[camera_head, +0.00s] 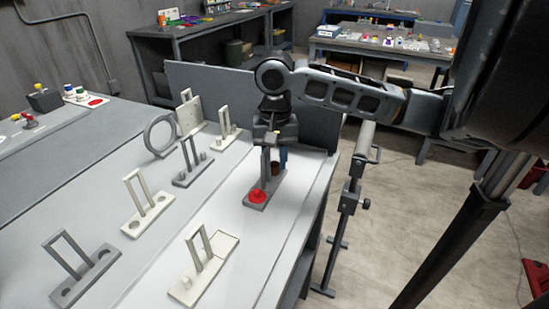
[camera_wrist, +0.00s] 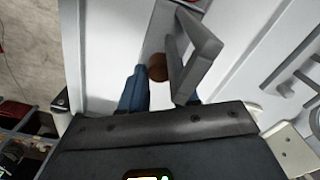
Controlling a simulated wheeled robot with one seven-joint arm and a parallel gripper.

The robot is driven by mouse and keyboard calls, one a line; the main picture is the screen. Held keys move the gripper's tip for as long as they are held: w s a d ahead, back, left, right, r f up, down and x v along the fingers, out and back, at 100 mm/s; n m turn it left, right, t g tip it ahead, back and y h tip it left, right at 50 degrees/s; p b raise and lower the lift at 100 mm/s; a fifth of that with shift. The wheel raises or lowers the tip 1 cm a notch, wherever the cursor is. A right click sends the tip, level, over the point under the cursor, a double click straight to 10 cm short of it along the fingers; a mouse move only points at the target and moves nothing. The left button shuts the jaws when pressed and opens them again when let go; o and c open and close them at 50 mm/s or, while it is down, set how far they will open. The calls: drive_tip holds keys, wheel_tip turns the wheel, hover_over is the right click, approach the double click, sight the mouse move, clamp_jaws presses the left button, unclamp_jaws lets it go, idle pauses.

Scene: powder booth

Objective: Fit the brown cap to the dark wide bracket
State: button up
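The dark wide bracket (camera_head: 251,206) lies on the pale bench top, with a round red cap (camera_head: 257,196) on its near end. Its upright loop also shows in the wrist view (camera_wrist: 199,57). The brown cap (camera_wrist: 157,68) is low beside the loop, at the end away from the red cap; it also shows small in the head view (camera_head: 275,168). My gripper (camera_wrist: 163,80) points down with its blue fingers on either side of the brown cap. The left finger's tip looks close against the cap. The loop hides most of the other finger, so its contact is unclear.
Other brackets stand to the left: a dark one (camera_head: 87,276), pale ones (camera_head: 147,215) and (camera_head: 204,281), and a grey one (camera_head: 194,174). A grey ring (camera_head: 147,136) stands upright farther back. A grey panel (camera_head: 205,78) rises behind. The bench's right edge is close.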

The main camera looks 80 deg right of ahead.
drive_tip(key=o, duration=0.4)
drive_tip(key=shift+s+f, duration=0.1)
drive_tip(key=shift+f, duration=0.3)
drive_tip(key=shift+o, duration=0.2)
drive_tip(key=shift+r, duration=0.1)
wheel_tip(320, 180, up, 8)
drive_tip(key=shift+r, duration=0.2)
